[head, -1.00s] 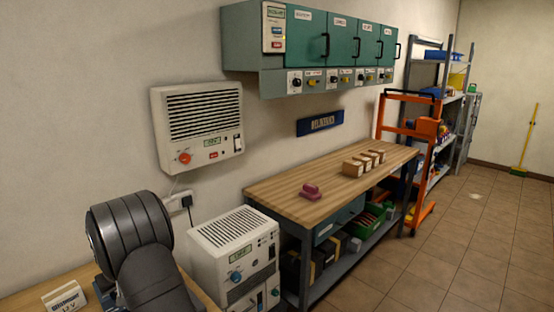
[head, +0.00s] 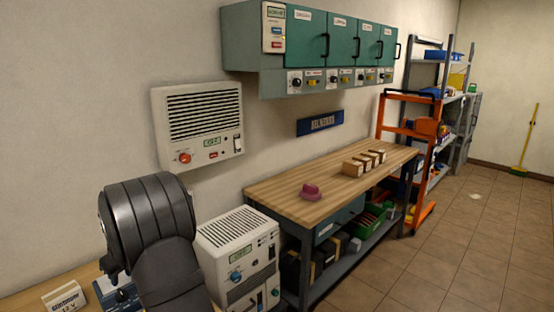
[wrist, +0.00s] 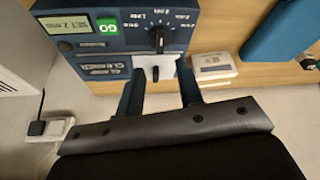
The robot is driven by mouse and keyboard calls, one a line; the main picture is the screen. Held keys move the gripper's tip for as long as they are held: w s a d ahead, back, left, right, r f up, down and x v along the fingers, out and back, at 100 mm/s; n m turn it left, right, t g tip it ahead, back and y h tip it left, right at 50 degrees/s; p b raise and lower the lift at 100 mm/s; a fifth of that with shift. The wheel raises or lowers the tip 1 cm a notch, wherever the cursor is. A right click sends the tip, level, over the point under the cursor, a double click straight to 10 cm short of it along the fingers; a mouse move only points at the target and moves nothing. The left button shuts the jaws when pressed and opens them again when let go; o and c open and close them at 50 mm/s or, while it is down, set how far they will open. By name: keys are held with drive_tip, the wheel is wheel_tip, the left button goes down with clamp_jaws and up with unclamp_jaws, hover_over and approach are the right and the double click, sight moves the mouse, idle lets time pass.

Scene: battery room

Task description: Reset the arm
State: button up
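My arm (head: 155,235) rises bent at the lower left of the head view, above the small bench; its gripper is hidden there. In the wrist view my gripper (wrist: 159,72) shows two dark fingers standing apart. Nothing is clearly held between them. Beyond the fingertips is a dark blue device (wrist: 110,58) with a "SET 2" display, a green GO button (wrist: 107,27), a black dial (wrist: 160,40) and a small pale lever in line with the finger gap. I cannot tell whether the fingers touch the device.
A white charger unit (head: 238,235) stands right of my arm, and a vented wall box (head: 200,125) hangs behind it.

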drive_tip(key=shift+n+g, duration=0.3)
drive_tip(key=shift+n, duration=0.6)
drive_tip(key=shift+v, duration=3)
drive_tip(key=shift+o, duration=0.3)
drive_tip(key=shift+w+a+r, duration=0.1)
